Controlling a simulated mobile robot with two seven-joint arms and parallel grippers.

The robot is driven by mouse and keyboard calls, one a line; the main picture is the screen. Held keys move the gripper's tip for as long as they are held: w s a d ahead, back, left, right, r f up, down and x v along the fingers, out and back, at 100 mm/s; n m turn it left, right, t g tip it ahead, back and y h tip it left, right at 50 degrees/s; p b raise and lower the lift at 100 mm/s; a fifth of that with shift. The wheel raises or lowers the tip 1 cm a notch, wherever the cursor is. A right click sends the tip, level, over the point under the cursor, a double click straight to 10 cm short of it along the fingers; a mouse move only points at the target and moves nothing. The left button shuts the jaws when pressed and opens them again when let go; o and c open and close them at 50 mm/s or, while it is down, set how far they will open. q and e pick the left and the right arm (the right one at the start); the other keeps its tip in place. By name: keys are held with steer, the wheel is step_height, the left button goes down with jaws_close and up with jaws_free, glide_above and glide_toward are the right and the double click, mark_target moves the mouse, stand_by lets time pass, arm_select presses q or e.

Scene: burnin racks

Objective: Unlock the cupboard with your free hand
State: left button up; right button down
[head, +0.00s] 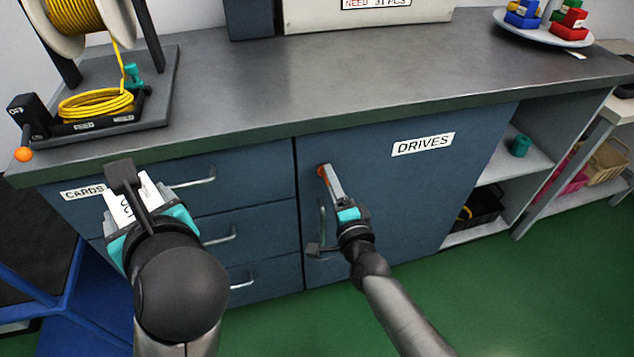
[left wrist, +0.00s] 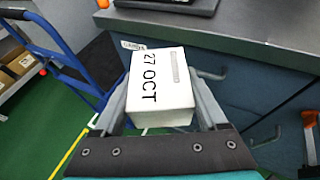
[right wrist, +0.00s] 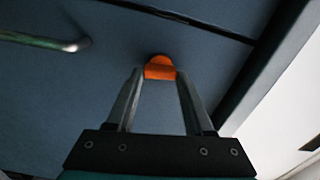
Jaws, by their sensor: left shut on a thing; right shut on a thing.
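The cupboard (head: 400,215) is the blue door labelled DRIVES under the grey worktop. An orange lock knob or key (head: 322,171) sits near the door's upper left edge; it also shows in the right wrist view (right wrist: 160,67). My right gripper (head: 327,175) is shut on this orange piece, its fingertips at the door face. The door looks closed, with its vertical handle (head: 321,225) below, partly behind my gripper. My left gripper (head: 135,195) is shut on a white box marked 27 OCT (left wrist: 160,90), held in front of the drawers.
Drawers (head: 240,185) with bar handles stand left of the door. The worktop (head: 330,75) holds a yellow cable reel (head: 85,15) and a round tray with coloured pieces (head: 545,35). Open shelves (head: 515,160) are at the right. A blue trolley (head: 60,290) stands at lower left.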

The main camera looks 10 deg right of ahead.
arm_select(q)
steer(key=shift+f, duration=0.1)
arm_select(e)
steer(key=shift+m, duration=0.8)
steer(key=shift+c, duration=1.4)
jaws_free()
arm_select(q)
step_height(320, 180, up, 2)
steer(key=shift+r+p, duration=0.1)
steer(key=shift+p, duration=0.9)
arm_select(e)
steer(key=s, duration=1.2)
steer(key=shift+d, duration=0.2)
